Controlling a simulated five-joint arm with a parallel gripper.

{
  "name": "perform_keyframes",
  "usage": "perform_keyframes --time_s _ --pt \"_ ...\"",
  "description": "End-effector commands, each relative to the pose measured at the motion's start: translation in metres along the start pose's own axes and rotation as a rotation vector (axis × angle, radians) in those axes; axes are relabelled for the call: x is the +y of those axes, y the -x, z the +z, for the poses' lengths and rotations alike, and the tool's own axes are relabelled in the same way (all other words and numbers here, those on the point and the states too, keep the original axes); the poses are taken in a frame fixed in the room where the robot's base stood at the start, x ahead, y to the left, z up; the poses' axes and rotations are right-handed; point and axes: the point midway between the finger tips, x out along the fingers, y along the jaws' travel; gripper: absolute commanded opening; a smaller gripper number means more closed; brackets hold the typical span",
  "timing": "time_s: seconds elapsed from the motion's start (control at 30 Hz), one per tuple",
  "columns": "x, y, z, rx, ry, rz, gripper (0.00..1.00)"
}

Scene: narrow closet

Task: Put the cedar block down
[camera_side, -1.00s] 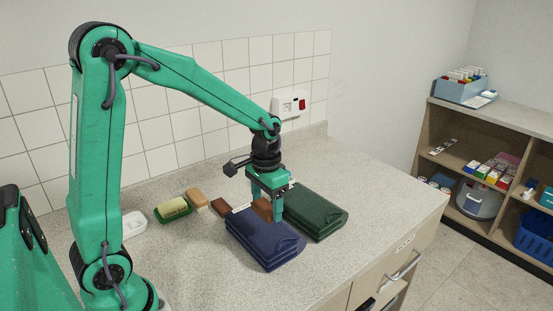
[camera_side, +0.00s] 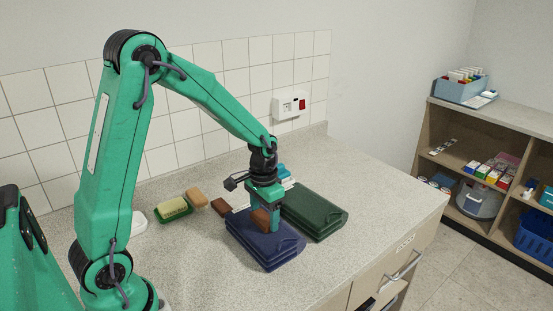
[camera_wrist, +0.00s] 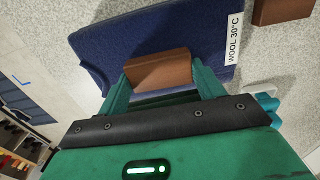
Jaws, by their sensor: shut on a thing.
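The cedar block (camera_side: 261,219) is a reddish-brown block. My gripper (camera_side: 268,224) is shut on it, with one finger at each end of the block in the wrist view (camera_wrist: 158,68). The block is over the folded navy garment (camera_side: 272,250), which also shows in the wrist view (camera_wrist: 110,45) with a "WOOL 30°C" label. I cannot tell whether the block touches the garment. A similar brown block (camera_side: 221,207) lies on the counter just left of the garment, and it also shows in the wrist view (camera_wrist: 283,10).
A folded dark green garment (camera_side: 318,215) lies right of the navy one. A pale wooden piece (camera_side: 197,197) and a yellowish bar on a green dish (camera_side: 173,208) lie to the left. Teal rounded items (camera_side: 285,170) are behind my gripper. The front counter (camera_side: 200,260) is clear.

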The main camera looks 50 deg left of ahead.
Motion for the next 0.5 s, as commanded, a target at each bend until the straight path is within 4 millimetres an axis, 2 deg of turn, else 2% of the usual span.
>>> perform_keyframes --time_s 0.4,0.43,0.5 --pt "0.0 -0.0039 0.0 0.0 0.0 0.0 0.46" --pt "0.0 -0.0035 -0.0001 0.0 0.0 0.0 0.73" --pt "0.0 -0.0034 0.0 0.0 0.0 0.0 0.87"
